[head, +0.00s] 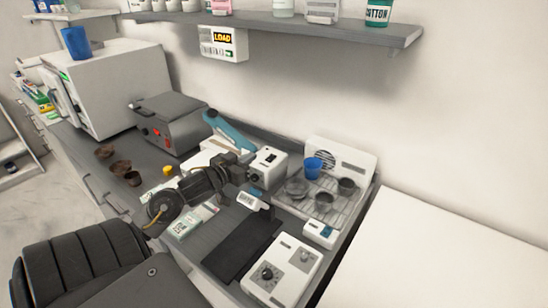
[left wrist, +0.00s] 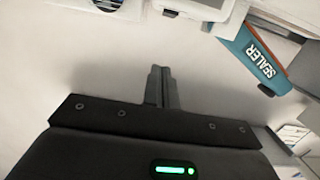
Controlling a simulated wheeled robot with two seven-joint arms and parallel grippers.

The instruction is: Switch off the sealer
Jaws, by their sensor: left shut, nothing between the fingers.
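The sealer shows in the head view as a teal lever arm (head: 230,130) over a white base, on the counter behind my left gripper. In the left wrist view its teal arm (left wrist: 262,58) carries the word SEALER, at the upper right. My left gripper (head: 250,174) is shut and empty over the counter, in front of the sealer and apart from it. Its closed fingers (left wrist: 158,75) also show in the left wrist view, left of the teal arm. The sealer's switch cannot be made out, and my arm hides part of the base. My right gripper is not in view.
A white box with a dark knob (head: 268,166) stands close beside my left gripper. A grey machine with a red switch (head: 172,124) stands left of the sealer. A wire rack (head: 335,207) with cups is at the right. A wall shelf (head: 300,27) hangs above.

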